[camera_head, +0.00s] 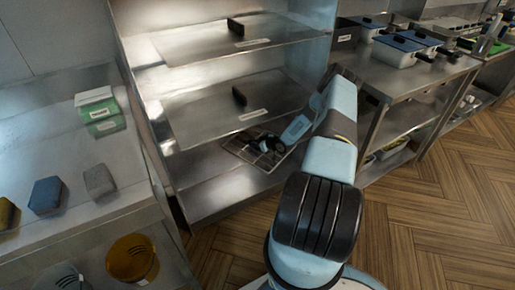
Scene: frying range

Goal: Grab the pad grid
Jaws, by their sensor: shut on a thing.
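The pad grid (240,148) is a flat dark wire grid on the lower shelf of the steel rack, near the shelf's right side. My gripper (264,146) is at the grid, with its dark fingers shut on it. The arm reaches in from the lower right and its links hide part of the grid's right end. The exact contact between fingers and grid is too small to make out.
The steel rack's bottom shelf (225,190) is bare in front. Shelves with black-handled trays (225,105) sit above. At left, a steel counter (95,225) holds sponges (46,195) and a green-white box (100,110). A worktable (400,80) stands right. Wooden floor is clear at right.

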